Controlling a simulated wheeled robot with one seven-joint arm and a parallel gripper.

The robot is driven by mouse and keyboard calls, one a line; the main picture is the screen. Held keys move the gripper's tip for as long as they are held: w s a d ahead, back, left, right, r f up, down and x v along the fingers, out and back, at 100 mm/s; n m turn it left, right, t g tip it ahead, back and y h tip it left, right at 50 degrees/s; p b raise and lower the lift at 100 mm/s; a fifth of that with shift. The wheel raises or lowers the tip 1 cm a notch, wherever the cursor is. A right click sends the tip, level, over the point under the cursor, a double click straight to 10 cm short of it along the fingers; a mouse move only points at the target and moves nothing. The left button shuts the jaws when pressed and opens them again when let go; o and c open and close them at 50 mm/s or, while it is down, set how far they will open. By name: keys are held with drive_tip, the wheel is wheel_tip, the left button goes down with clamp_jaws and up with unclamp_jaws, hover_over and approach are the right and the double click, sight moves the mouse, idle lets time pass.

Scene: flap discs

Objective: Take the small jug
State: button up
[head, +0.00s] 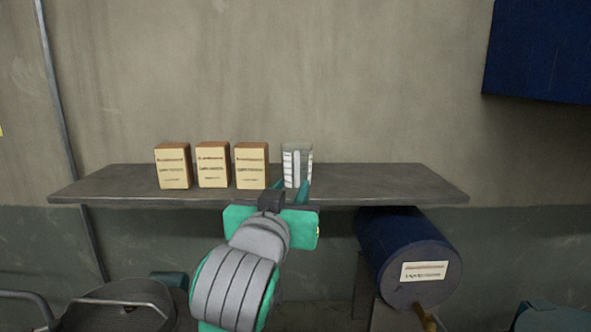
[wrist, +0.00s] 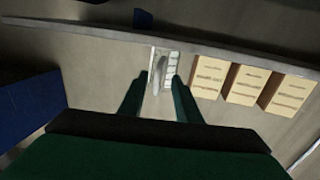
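The small jug (head: 297,163) is a clear vessel with white markings, upright on the grey wall shelf (head: 390,182), just right of the boxes. In the wrist view the jug (wrist: 170,66) shows between and beyond my two green fingers, with what looks like its handle facing me. My gripper (head: 287,196) is in front of the shelf edge, low before the jug, and hides part of its base. In the wrist view my gripper (wrist: 159,88) is open, one finger towards each side of the jug. I cannot tell whether either finger touches it.
Three brown boxes with cream labels stand in a row left of the jug; the nearest box (head: 251,166) is close to it. The shelf's right part is bare. A blue drum (head: 408,255) lies below the shelf at right. A blue cabinet (head: 540,50) hangs upper right.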

sight(297, 180)
drive_tip(key=w, duration=0.2)
drive_tip(key=w+d, duration=0.1)
drive_tip(key=w, duration=0.2)
drive_tip(key=shift+d, duration=0.2)
drive_tip(key=shift+w, duration=0.4)
drive_tip(key=shift+s+a, duration=0.1)
clamp_jaws()
